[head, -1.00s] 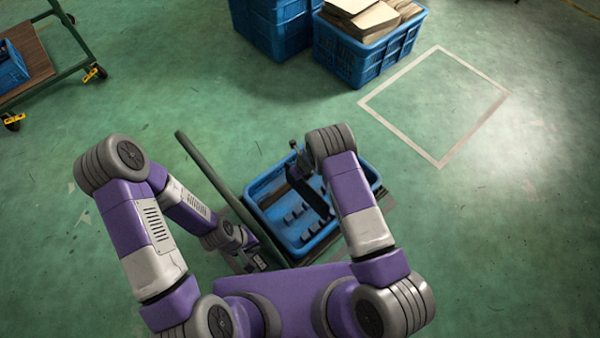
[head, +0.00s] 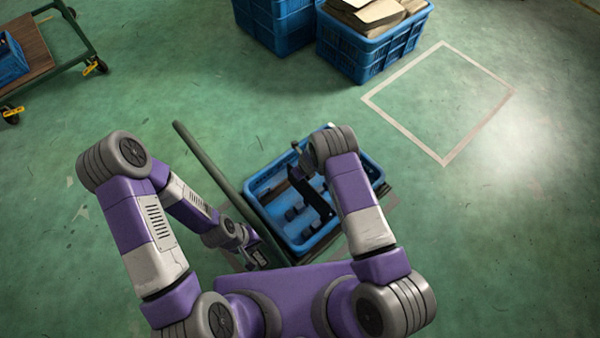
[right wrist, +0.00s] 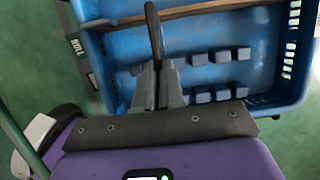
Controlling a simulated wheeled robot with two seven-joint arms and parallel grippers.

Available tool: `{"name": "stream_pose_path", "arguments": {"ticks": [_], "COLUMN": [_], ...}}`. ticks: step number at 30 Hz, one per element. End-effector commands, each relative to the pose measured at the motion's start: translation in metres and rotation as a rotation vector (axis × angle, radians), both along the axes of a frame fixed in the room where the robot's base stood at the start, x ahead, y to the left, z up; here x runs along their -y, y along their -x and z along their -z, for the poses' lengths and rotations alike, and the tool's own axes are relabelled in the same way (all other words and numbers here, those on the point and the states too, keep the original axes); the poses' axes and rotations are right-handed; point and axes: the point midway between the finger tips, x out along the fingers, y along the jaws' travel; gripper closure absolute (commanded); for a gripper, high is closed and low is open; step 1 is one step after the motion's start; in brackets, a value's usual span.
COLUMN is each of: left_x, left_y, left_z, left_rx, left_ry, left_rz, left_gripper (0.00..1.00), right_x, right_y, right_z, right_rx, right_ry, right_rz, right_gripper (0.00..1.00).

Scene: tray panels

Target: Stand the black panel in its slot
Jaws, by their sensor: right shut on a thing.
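The black panel (right wrist: 153,35) is seen nearly edge-on in the right wrist view. My right gripper (right wrist: 158,85) is shut on it and holds it over the blue tray (right wrist: 115,80). In the head view the panel (head: 322,206) shows as a dark strip over the tray (head: 262,183), partly hidden by my right arm. Small slot blocks (right wrist: 222,93) stand in two rows on the tray floor, to the right of the panel in the wrist view. Whether the panel touches the tray floor cannot be told. My left gripper (head: 256,256) is low beside the tray's left side, its jaws unclear.
A brown strip (right wrist: 195,12), perhaps another panel, runs across the tray's far part in the wrist view. A green bar (head: 215,180) rises along the tray's left. Blue crates (head: 370,50) stand at the back, one holding cardboard. A cart (head: 40,55) is far left.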

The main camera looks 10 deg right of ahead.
Motion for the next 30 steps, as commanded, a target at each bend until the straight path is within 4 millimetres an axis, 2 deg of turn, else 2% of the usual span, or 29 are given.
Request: {"name": "stream_pose_path", "arguments": {"ticks": [12,30], "left_x": [0.000,0.000], "left_y": [0.000,0.000], "left_z": [0.019,0.026], "left_rx": [0.000,0.000], "left_ry": [0.000,0.000], "left_rz": [0.000,0.000], "left_gripper": [0.62,0.62], "right_x": [0.000,0.000], "right_y": [0.000,0.000], "right_z": [0.019,0.042], "right_rx": [0.000,-0.001], "right_ry": [0.000,0.001], "right_rz": [0.000,-0.001], "right_gripper": [1.00,1.00]}}
